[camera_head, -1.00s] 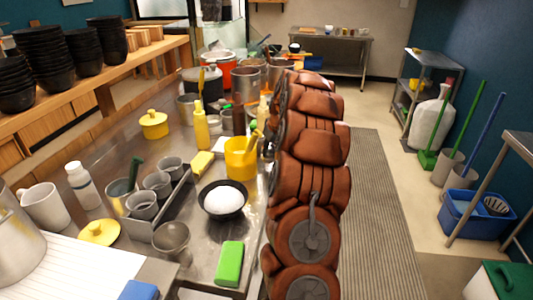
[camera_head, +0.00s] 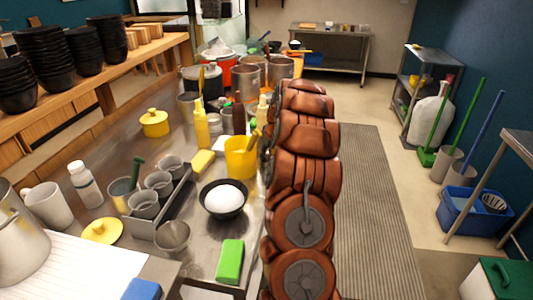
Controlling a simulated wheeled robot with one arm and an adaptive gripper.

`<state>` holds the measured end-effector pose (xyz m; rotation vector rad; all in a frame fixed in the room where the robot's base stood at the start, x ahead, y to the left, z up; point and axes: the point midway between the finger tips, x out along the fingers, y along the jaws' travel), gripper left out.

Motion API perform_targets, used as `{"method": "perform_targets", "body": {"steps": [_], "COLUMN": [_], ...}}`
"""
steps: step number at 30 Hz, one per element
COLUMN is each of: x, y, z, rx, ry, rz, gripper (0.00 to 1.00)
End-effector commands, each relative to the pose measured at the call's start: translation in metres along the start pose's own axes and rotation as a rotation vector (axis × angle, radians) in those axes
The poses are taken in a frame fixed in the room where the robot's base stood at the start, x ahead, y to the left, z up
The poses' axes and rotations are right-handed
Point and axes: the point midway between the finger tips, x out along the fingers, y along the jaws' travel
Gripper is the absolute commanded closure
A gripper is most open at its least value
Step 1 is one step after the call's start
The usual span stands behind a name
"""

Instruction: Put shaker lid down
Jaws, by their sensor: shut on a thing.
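My jointed brown arm rises through the middle of the view, at the right edge of the steel counter (camera_head: 205,262). My gripper cannot be made out; the arm's own links hide that area. A round yellow lid with a knob (camera_head: 102,230) lies flat on the counter at the left front. I cannot tell whether it is the shaker lid. A yellow lidded pot (camera_head: 154,122) stands farther back. A white bottle (camera_head: 85,184) stands upright at the left. No lid can be seen in my grasp.
A black bowl with white contents (camera_head: 223,199), a yellow container (camera_head: 240,157), a green block (camera_head: 230,260) and a tray of metal cups (camera_head: 160,228) crowd the counter beside my arm. Bottles and pots stand behind. The floor mat (camera_head: 372,220) at right is clear.

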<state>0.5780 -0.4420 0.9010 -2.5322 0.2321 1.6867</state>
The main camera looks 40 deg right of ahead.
Motion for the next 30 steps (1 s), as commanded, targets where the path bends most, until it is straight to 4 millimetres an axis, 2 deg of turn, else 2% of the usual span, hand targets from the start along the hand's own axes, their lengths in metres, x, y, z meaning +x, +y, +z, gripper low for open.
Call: {"method": "perform_targets", "body": {"steps": [6, 7, 14, 23, 30], "x": [0.004, 0.004, 0.003, 0.002, -0.014], "y": [0.0, 0.0, 0.0, 0.0, 0.001], "z": [0.002, 0.001, 0.001, 0.001, 0.0], "rx": [0.0, 0.0, 0.0, 0.0, 0.001], "ry": [0.0, 0.0, -0.001, 0.0, 0.003], "rz": [0.0, 0.0, 0.0, 0.0, 0.002], "gripper": [0.89, 0.71, 0.48, 0.48, 0.48]}}
